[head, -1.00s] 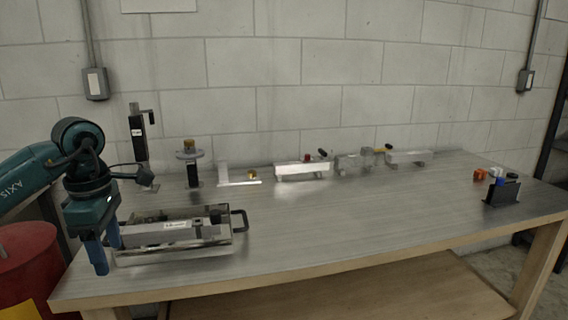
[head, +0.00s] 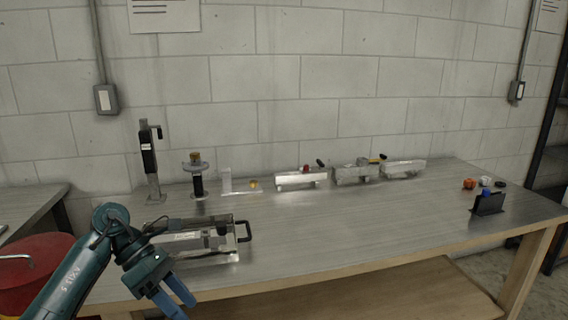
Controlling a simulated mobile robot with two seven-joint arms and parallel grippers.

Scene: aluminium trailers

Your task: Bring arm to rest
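My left arm comes in from the lower left in the head view. Its gripper (head: 174,300) has two blue fingers that point down and to the right, in front of the table's front edge. The fingers look apart, with nothing seen between them. The arm partly hides a metal tray (head: 225,256) with a black handle, which holds a grey boxy part (head: 190,241). My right gripper is not in view.
The metal-topped table (head: 340,225) is clear in the middle. Along its back stand a black upright device (head: 149,160), a round-flanged post (head: 197,184) and aluminium trailers (head: 300,179). A black holder (head: 488,204) stands at right. A red drum (head: 40,270) is at left.

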